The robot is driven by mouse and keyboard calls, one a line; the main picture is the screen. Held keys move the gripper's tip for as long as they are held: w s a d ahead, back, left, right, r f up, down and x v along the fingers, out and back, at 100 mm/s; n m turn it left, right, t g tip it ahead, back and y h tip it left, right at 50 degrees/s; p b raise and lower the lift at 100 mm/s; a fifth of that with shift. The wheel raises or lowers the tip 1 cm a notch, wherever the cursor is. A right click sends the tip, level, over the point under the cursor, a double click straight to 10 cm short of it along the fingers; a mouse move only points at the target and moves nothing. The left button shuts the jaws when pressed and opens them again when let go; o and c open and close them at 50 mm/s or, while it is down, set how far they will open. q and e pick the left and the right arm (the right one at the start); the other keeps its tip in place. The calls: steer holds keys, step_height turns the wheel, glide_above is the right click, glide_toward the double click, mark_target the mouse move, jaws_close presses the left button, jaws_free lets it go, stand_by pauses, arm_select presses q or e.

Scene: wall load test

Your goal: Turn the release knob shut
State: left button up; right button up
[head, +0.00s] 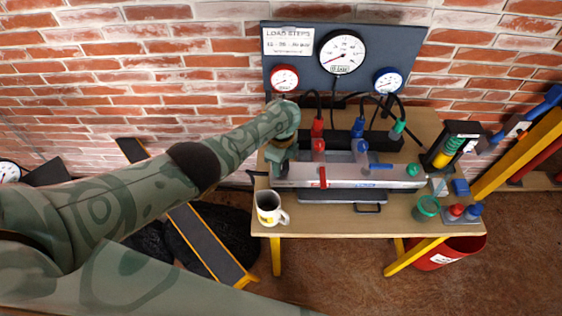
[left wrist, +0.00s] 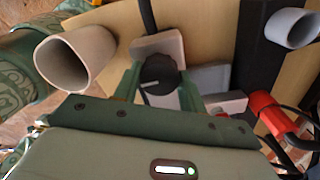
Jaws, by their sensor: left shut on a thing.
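The release knob (left wrist: 158,70) is a dark round knob with a pale mark on its face, pointing left in the left wrist view. It sits in front of a light grey block (left wrist: 160,44). My left gripper (left wrist: 161,78) is shut on the knob, with a green finger on each side of it. In the head view my left gripper (head: 279,162) is at the left end of the long grey pump body (head: 345,176) on the bench; the knob is hidden there by my gripper and arm. My right gripper is not in view.
A white mug (head: 269,212) stands on the bench (head: 320,221), close below my left gripper. Red (head: 318,143) and blue (head: 360,147) couplings with black hoses rise behind the pump body. A gauge board (head: 400,50) stands at the wall. A green pot (head: 427,207) is at the right.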

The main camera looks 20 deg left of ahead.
arm_select(q)
steer(key=shift+d, duration=0.15)
stand_by(0.3)
steer(key=o, duration=1)
steer(key=shift+r, duration=0.1)
step_height(320, 180, up, 16)
steer(key=p, duration=0.9)
steer(key=shift+w+r, duration=0.1)
steer(key=shift+w, duration=0.05)
